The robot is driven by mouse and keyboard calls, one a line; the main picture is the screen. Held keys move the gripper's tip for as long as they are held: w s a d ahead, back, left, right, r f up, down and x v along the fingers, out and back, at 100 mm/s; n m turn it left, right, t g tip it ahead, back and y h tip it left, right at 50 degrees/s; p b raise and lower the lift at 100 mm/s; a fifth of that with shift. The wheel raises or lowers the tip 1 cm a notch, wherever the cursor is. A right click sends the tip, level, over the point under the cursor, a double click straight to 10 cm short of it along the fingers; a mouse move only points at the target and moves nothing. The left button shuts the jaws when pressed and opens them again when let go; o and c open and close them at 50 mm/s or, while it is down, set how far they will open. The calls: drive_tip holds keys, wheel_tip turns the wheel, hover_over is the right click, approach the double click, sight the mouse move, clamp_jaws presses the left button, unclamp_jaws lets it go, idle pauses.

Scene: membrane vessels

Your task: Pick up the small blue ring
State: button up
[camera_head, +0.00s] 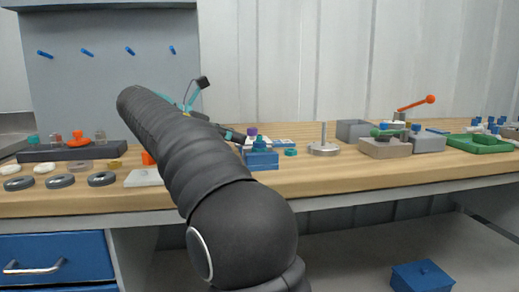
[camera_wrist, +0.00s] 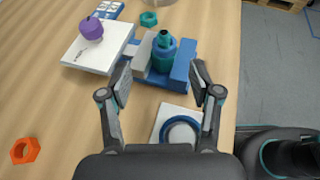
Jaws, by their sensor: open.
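The small blue ring (camera_wrist: 180,131) lies flat on a small white square plate (camera_wrist: 160,121) in the wrist view. My gripper (camera_wrist: 163,81) is open, with one finger to the left and one to the right. The ring shows between the lower parts of the fingers, nearer the right one. Nothing is held between the fingers. In the head view my dark arm covers the middle left of the bench, and I cannot make out the ring there.
A purple knob (camera_wrist: 92,28) sits on a white board (camera_wrist: 98,50) to the left. An orange nut (camera_wrist: 25,151) lies at lower left. The bench edge is to the right.

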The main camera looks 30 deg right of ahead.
sight(257, 141)
drive_tip(key=shift+s+b+x, duration=0.15)
drive_tip(key=shift+b+x, duration=0.3)
drive_tip(key=shift+x, duration=1)
drive_tip(key=shift+s+b+x, duration=0.2)
drive_tip(key=shift+b+x, duration=0.25)
drive_tip(key=shift+x, duration=1.05)
drive_tip(key=shift+r, duration=0.15)
drive_tip(key=c, duration=0.8)
